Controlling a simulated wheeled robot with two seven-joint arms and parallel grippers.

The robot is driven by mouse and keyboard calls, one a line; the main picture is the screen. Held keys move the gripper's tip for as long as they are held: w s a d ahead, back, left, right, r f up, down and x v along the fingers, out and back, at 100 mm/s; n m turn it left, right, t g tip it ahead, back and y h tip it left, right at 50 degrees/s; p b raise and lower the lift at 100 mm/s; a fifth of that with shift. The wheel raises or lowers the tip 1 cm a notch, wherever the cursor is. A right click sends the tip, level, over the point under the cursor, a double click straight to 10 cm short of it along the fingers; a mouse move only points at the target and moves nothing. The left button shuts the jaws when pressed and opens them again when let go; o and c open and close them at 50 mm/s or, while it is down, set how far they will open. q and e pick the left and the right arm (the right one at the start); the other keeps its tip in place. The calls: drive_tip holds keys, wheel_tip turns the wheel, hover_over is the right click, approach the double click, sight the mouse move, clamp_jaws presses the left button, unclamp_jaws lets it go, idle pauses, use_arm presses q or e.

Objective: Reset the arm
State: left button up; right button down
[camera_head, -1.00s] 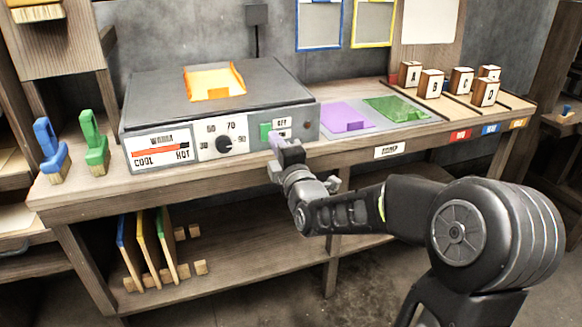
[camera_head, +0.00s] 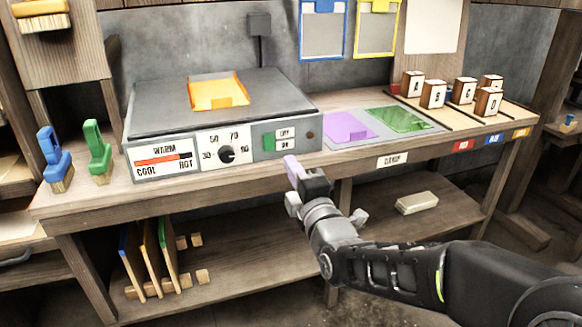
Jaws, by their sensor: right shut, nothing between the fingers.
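My right arm comes in from the lower right. My right gripper (camera_head: 291,172) is shut and empty, in front of the bench's front edge, below the switch panel of the heater box (camera_head: 150,112). It is apart from the green switch (camera_head: 269,142). The heater's front carries a WARM / COOL–HOT gauge (camera_head: 163,158) and a black dial (camera_head: 226,154). An orange mould (camera_head: 217,92) lies on the heater's dark top plate. My left gripper is not in view.
Purple (camera_head: 348,127) and green (camera_head: 398,119) moulds lie on a mat right of the heater. Lettered blocks (camera_head: 433,94) stand at the bench's right. Blue (camera_head: 53,158) and green (camera_head: 97,150) brushes stand left. A pale block (camera_head: 417,203) lies on the lower shelf. The floor in front is clear.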

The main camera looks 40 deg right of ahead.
idle(0.3)
